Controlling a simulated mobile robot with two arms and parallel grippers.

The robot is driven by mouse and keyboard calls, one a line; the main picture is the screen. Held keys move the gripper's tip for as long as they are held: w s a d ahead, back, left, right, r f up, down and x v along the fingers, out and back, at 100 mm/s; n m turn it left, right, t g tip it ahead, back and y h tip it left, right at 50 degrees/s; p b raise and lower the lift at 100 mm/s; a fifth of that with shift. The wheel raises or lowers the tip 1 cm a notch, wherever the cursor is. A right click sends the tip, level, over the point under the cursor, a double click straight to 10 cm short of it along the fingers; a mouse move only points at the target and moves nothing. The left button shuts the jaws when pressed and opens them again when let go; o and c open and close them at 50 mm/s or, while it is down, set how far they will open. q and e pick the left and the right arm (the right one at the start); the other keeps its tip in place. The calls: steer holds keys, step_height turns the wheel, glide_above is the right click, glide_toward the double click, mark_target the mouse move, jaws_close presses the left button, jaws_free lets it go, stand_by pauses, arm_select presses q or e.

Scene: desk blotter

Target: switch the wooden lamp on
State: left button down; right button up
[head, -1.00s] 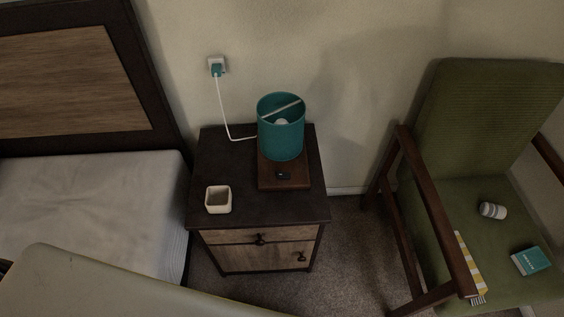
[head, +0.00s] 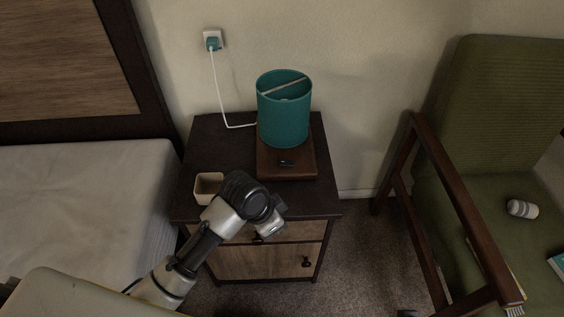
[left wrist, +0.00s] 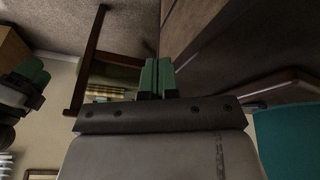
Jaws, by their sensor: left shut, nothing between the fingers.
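The wooden lamp has a square brown wooden base (head: 296,170) and a teal cylinder shade (head: 284,115). It stands on the dark nightstand (head: 216,137) near the wall, and no glow shows in its shade. A small black switch (head: 286,163) sits on top of the base at the front. My left gripper (head: 272,229) is in front of the lamp, over the nightstand's front edge and apart from the base. Its fingers are hard to make out there. In the left wrist view its green fingers (left wrist: 157,77) are together and empty, with the teal shade (left wrist: 290,140) at the right.
A small cream square cup (head: 208,188) stands at the nightstand's left, close to my left arm. A white cord (head: 220,95) runs from the lamp to a wall outlet. The bed (head: 80,205) is at left, and a green armchair (head: 490,110) is at right.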

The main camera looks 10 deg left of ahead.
arm_select(q)
steer(key=w+a+r+m, duration=0.2)
steer(key=w+r, duration=0.6)
steer(key=w, duration=0.1)
steer(key=w+a+r+m+g+y, duration=0.1)
steer(key=w+a+r+m, duration=0.1)
steer(key=w+r, duration=0.7)
steer(key=shift+w+m+g, duration=0.25)
steer(key=shift+m+g, duration=0.05)
steer(key=shift+m, duration=0.4)
arm_select(e)
step_height(320, 180, down, 10)
steer(key=shift+s+r, duration=0.25)
arm_select(q)
steer(key=shift+a, duration=0.1)
steer(key=b, duration=0.2)
glide_above(284, 161)
steer(key=x, duration=0.2)
steer(key=a+x, duration=0.1)
steer(key=x, duration=0.5)
steer(key=shift+s+a+f, duration=0.25)
steer(key=shift+s+a, duration=0.05)
steer(key=shift+a, duration=0.15)
step_height(284, 161, down, 5)
steer(key=shift+a+r+b, duration=0.15)
steer(key=shift+b, duration=0.3)
steer(key=shift+f, duration=0.3)
arm_select(e)
step_height(284, 161, up, 11)
steer(key=shift+s+r, duration=0.2)
